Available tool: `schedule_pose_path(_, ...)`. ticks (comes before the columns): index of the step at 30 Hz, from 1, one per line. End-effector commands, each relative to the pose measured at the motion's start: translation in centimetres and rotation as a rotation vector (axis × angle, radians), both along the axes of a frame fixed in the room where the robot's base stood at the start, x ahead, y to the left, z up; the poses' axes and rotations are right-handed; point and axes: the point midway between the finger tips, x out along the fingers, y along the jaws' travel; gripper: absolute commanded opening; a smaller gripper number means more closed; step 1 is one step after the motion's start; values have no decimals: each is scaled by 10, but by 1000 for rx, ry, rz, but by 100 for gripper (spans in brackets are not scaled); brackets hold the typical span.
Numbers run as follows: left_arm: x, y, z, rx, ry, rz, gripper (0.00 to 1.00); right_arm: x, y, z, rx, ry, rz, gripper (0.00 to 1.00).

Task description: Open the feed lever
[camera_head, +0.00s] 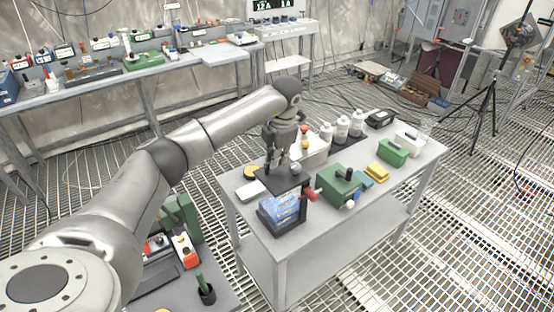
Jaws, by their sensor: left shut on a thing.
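My left gripper (277,163) reaches down from above onto a dark plate (289,182) near the left end of the grey table. Its fingers are shut on a small part there, apparently the feed lever, which the fingers mostly hide. A small light round piece (295,168) sits just right of the fingertips. In front of the plate stands a dark unit with a blue lit screen (280,209). A red knob (309,194) shows right of it, beside a green box (340,183). My right gripper is not in view.
The grey table (375,213) also bears white bottles (342,130), a yellow block (376,172), a green case (392,152) and a white box (409,143). A long bench (100,83) with instruments lines the back wall. A tripod (487,95) stands at right on the grating.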

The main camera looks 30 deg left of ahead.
Motion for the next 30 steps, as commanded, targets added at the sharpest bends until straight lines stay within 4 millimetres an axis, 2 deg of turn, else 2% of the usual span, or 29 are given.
schedule_pose_path(18, 1, 2, 1, 1, -1, 61, 0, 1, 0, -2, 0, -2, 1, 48)
schedule_pose_path(19, 1, 2, 1, 1, -1, 61, 15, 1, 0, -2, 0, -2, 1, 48)
schedule_pose_path(24, 1, 2, 1, 1, -1, 59, 34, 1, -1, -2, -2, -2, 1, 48)
schedule_pose_path(30, 1, 2, 0, 0, 0, 58, 34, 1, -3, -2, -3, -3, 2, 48)
